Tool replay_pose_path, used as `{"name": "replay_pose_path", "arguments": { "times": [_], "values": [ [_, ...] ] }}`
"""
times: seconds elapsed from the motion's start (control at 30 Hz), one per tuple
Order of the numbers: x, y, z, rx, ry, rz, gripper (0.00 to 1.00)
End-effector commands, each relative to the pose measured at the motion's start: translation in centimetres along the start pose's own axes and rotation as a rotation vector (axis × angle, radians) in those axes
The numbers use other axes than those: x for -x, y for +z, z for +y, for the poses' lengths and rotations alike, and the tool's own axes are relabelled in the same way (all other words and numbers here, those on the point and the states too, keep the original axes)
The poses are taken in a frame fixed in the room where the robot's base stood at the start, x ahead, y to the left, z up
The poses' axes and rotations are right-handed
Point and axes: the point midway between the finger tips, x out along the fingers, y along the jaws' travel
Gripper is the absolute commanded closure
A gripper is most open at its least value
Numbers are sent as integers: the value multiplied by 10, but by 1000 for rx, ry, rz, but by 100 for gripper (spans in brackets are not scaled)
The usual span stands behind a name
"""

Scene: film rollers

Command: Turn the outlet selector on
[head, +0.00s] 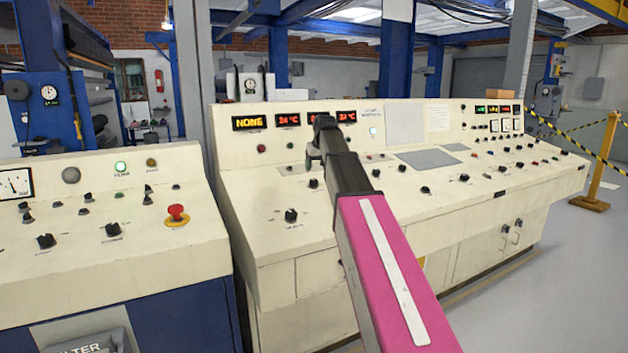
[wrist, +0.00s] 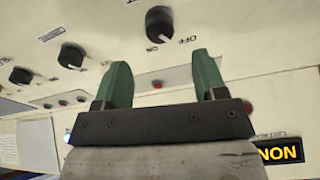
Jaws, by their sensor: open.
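My gripper (head: 318,140) is above the left part of the long cream console, near its display row. In the wrist view my gripper (wrist: 162,72) has its two green fingers apart, with nothing held between them. A black rotary knob (wrist: 159,22) with OFF and ON labels is beyond the fingertips, apart from them. I cannot tell surely which mark it points to. Nothing readable names it the outlet selector. A display reading NONE (head: 259,123) is at the console's upper left; part of this display (wrist: 280,153) also shows at lower right in the wrist view.
Other black knobs (wrist: 72,55) and a small red indicator (wrist: 157,84) are near the fingers in the wrist view. A second console with a red emergency button (head: 177,215) stands at left. Bare floor (head: 540,270) lies at right, near a yellow barrier post (head: 606,160).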

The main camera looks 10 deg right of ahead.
Motion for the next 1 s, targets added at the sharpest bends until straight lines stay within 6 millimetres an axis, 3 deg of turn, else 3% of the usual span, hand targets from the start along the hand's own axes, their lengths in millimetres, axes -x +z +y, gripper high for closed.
{"name": "replay_pose_path", "arguments": {
  "times": [0.2,0.4,0.8,0.83,0.97,1.0],
  "values": [
    [-39,0,0,0,0,-1,35],
    [-62,-1,0,0,0,0,35],
    [-70,0,0,0,1,1,35],
    [-70,0,0,0,0,1,38],
    [-69,0,0,0,0,1,81],
    [-69,0,0,0,0,1,85]
  ]
}}
